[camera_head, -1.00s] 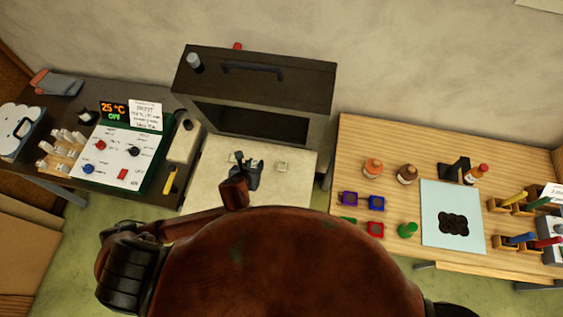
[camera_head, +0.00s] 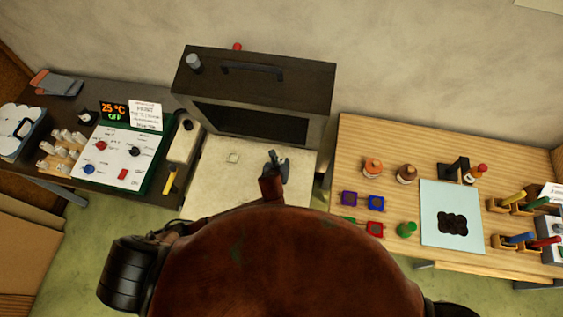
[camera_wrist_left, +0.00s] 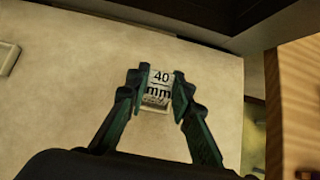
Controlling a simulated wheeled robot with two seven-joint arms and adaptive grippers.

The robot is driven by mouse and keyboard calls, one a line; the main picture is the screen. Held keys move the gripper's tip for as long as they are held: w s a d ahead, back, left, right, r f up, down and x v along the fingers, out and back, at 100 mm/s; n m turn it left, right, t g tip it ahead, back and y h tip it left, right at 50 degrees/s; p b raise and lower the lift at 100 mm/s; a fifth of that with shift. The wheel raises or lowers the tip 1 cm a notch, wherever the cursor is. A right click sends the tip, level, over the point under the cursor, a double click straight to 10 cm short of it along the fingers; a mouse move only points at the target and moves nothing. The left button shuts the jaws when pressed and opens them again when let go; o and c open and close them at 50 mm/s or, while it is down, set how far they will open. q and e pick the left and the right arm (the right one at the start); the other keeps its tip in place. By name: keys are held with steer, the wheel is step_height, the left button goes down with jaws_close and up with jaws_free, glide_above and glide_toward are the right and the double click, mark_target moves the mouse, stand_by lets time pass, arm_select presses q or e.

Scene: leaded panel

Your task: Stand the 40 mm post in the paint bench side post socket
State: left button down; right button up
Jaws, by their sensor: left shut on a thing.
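The 40 mm post (camera_wrist_left: 158,88) is a pale block with a "40 mm" label. In the left wrist view it is between the fingertips of my left gripper (camera_wrist_left: 156,92), which is shut on it. In the head view my left gripper (camera_head: 276,163) is over the right part of the pale slab in front of the kiln. The gripper hides the post there, and whether the post is in a socket cannot be told. A small pale square socket (camera_head: 233,157) shows farther left on the slab. It also shows at the left edge of the left wrist view (camera_wrist_left: 7,58). My right gripper is not in view.
The dark kiln (camera_head: 262,80) stands behind the slab (camera_head: 212,180). The wooden paint bench (camera_head: 415,142) with bottles, colored pots and brushes is at the right. A dark bench (camera_head: 130,188) with a control panel (camera_head: 118,152) is at the left. The middle of the slab is clear.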

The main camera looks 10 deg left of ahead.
arm_select(q)
steer(key=shift+f, duration=0.3)
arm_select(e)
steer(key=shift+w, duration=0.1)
arm_select(q)
steer(key=c, duration=2)
jaws_free()
steer(key=shift+f, duration=0.1)
steer(key=o, duration=0.3)
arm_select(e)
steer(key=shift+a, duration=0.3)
arm_select(q)
steer(key=shift+f, duration=0.1)
steer(key=shift+s+r, duration=0.2)
steer(key=shift+r, duration=0.25)
steer(key=v, duration=1.1)
steer(key=shift+s+r, duration=0.15)
steer(key=shift+r, duration=0.1)
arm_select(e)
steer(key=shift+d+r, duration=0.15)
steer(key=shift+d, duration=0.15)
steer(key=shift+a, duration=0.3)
